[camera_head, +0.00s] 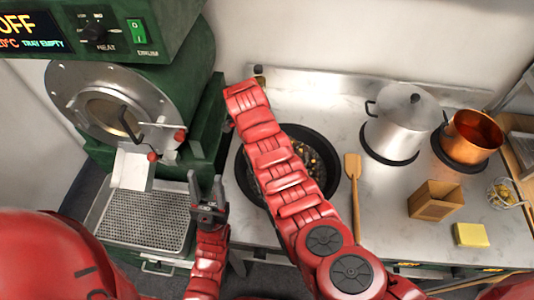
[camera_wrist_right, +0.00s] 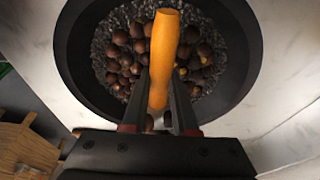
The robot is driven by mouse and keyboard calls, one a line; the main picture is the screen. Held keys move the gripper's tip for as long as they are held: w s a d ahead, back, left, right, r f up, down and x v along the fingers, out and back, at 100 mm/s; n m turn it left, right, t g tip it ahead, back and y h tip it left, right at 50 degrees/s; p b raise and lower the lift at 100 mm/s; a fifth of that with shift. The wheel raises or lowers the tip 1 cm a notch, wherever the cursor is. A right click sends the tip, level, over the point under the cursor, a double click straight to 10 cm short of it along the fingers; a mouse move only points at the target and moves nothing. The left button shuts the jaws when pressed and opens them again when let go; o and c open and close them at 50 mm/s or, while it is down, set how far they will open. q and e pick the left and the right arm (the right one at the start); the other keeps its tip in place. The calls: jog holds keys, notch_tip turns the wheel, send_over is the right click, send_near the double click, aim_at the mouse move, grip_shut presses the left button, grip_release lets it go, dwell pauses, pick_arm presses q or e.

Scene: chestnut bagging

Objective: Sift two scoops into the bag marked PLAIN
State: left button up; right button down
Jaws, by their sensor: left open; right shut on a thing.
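A dark round pan (camera_head: 327,150) holds brown chestnuts among dark grains; my right arm crosses above it and hides part of it. The pan also fills much of the right wrist view (camera_wrist_right: 75,55). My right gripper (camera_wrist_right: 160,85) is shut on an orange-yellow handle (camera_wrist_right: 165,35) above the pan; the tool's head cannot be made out. In the head view my right arm hides that gripper. An open brown bag (camera_head: 435,200) stands on the counter at right; no PLAIN mark is readable. My left gripper (camera_head: 208,203) is open and empty beside the perforated tray.
A green roaster (camera_head: 130,100) with a perforated tray (camera_head: 145,225) stands at left. A wooden spatula (camera_head: 353,195) lies right of the pan. A steel pot (camera_head: 400,125), a copper pot (camera_head: 470,135), a yellow block (camera_head: 471,235) and a small wire basket (camera_head: 503,193) are farther right.

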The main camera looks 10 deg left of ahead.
dwell(0.5)
jog(key=a+b, duration=0.1)
jog(key=b, duration=0.2)
jog(key=shift+f+h, duration=0.2)
jog(key=shift+h, duration=0.1)
jog(key=shift+a+r+b, duration=0.15)
jog(key=shift+a+b, duration=0.05)
jog(key=shift+b, duration=0.2)
jog(key=shift+s+r, duration=0.15)
jog(key=shift+r, duration=0.05)
